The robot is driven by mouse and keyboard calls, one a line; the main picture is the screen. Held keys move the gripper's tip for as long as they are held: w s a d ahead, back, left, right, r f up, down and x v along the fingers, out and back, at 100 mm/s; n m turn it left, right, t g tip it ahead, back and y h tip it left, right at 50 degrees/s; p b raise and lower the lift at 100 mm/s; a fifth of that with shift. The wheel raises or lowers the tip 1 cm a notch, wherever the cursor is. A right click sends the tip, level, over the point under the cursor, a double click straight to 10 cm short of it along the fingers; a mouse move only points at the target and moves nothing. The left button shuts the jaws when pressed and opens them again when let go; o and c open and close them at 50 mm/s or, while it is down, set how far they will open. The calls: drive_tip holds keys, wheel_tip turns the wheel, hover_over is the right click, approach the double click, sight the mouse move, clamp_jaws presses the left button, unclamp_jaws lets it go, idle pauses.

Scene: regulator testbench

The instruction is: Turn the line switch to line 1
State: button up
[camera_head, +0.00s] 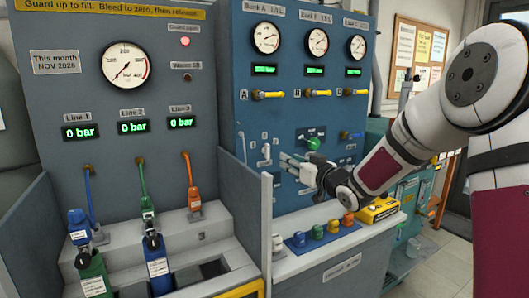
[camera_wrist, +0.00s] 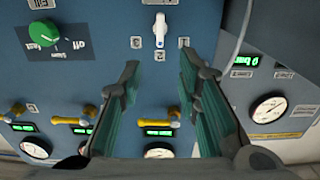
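The line switch (camera_wrist: 160,27) is a small white knob on the blue panel, with labels 1, 2 and 3 around it. In the wrist view its narrow end points at the 2 label (camera_wrist: 160,56); the 1 label (camera_wrist: 183,42) is to the right and the 3 label (camera_wrist: 136,42) to the left. The switch also shows in the head view (camera_head: 266,154). My gripper (camera_wrist: 158,65) is open and empty, its two fingers spread to either side below the switch in the wrist view. In the head view my gripper (camera_head: 286,161) is just right of the switch.
A green knob (camera_wrist: 43,33) marked slow, fast and off sits beside the switch; it also shows in the head view (camera_head: 313,144). Yellow valve handles (camera_head: 268,95) are above. A ledge with coloured knobs (camera_head: 318,232) lies below. The Line 1 display (camera_head: 80,132) reads 0 bar.

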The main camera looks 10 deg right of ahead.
sight(269, 148)
drive_tip(key=b+x, duration=0.1)
drive_tip(key=x, duration=1.3)
drive_tip(key=shift+d+r, duration=0.1)
drive_tip(key=shift+c, duration=0.6)
clamp_jaws()
